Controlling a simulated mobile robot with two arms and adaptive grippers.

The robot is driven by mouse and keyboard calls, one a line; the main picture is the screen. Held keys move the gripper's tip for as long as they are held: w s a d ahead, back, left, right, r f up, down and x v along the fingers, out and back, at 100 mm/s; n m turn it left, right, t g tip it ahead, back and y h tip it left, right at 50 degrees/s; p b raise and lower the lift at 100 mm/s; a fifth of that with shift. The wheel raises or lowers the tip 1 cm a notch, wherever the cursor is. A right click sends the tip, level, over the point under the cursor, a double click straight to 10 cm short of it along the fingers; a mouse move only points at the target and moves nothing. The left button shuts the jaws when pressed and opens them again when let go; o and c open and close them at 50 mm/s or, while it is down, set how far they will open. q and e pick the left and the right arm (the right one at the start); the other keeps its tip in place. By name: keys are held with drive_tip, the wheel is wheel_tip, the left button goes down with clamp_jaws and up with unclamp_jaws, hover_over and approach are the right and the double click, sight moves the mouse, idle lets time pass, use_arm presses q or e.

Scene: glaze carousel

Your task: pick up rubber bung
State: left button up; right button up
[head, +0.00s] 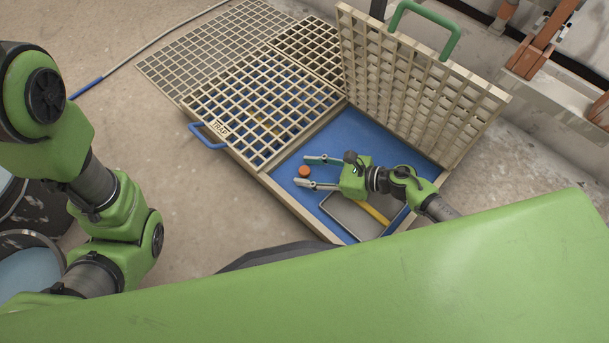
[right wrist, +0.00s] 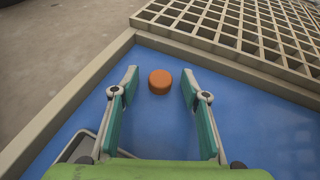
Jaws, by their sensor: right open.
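The rubber bung (head: 304,171) is a small round orange piece on the blue floor of a shallow pit.
A beige grating (head: 262,110) with a blue handle (head: 207,136) covers the left part of the pit. A raised grating (head: 420,85) with a green handle (head: 425,28) stands at the back right. A grey tray (head: 352,220) and a yellow bar (head: 376,213) are under my right arm.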

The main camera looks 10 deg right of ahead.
clamp_jaws()
drive_tip(key=shift+r, duration=0.1)
